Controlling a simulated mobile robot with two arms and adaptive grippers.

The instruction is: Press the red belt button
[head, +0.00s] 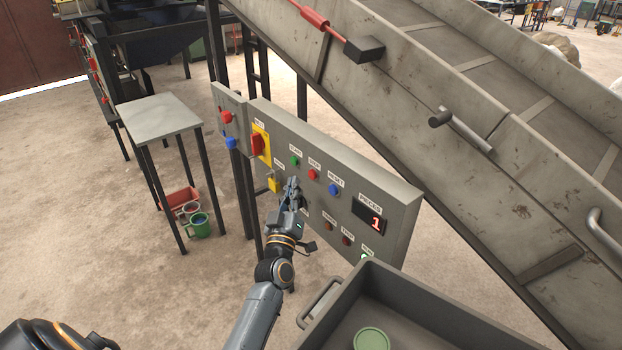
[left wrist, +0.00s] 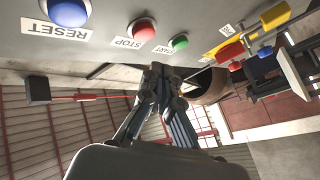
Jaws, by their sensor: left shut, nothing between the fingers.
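Two red push buttons show in the head view, and I cannot read the word belt on either. One red button (head: 226,117) is on the small side panel, above a blue button (head: 230,142); it also shows in the left wrist view (left wrist: 235,66). The other, labelled STOP (head: 313,174), is on the main grey panel (head: 385,185) between green START (head: 294,160) and blue RESET (head: 334,189); it shows large in the left wrist view (left wrist: 141,30). My left gripper (head: 292,184) is shut and empty, just below START and STOP; contact with the panel cannot be told. My right gripper is not in view.
A red switch (head: 257,144) on a yellow plate and a yellow padlock (head: 273,181) lie left of START. The display (head: 369,217) reads 1. A grey bin (head: 435,309) stands at the front right. The inclined conveyor (head: 480,130) rises behind. A small table (head: 158,115) stands left.

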